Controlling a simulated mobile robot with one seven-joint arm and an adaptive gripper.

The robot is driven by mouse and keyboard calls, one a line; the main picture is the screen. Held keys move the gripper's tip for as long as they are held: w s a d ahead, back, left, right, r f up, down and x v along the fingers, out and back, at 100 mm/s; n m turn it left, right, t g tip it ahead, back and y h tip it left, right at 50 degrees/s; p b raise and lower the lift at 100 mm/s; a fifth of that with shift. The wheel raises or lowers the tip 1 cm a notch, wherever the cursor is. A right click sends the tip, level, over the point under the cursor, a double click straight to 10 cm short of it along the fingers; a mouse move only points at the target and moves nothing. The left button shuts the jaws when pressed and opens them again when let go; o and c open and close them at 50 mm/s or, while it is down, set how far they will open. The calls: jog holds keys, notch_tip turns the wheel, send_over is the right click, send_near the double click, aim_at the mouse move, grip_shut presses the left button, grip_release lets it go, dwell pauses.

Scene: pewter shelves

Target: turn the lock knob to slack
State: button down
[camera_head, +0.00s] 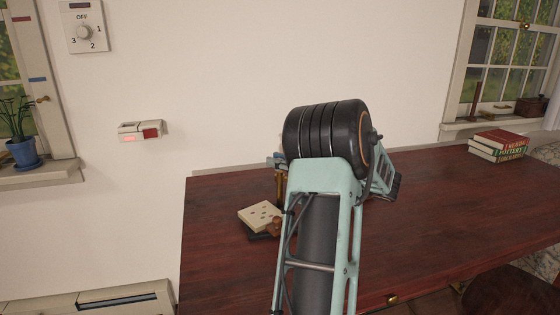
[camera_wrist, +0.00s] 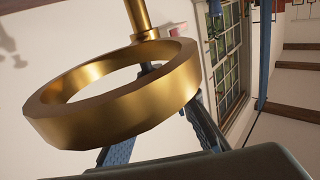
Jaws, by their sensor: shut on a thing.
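A brass ring on a post (camera_wrist: 120,110) fills much of the wrist view. The fingers of my gripper (camera_wrist: 150,70) pass behind and through the ring and come together by the foot of the post, shut on this brass piece. In the head view a narrow brass upright (camera_head: 280,188) shows beside my arm, over the table; my arm hides most of it and my gripper. A pale block with dark dots (camera_head: 260,215) lies on the table with a small brown knob (camera_head: 275,228) at its corner. I cannot tell which part is the lock knob.
The dark red table (camera_head: 440,220) is mostly clear to the right, with stacked books (camera_head: 498,146) at its far edge. A wall dial marked OFF, 1, 2, 3 (camera_head: 84,32) and a small box with a red light (camera_head: 140,131) are at left. A potted plant (camera_head: 24,150) stands on the sill.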

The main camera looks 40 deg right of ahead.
jog(key=shift+r, duration=0.1)
jog(key=c, duration=1.7)
grip_release()
jog(key=shift+c, duration=0.2)
jog(key=v, duration=1.2)
jog(key=shift+w, duration=0.15)
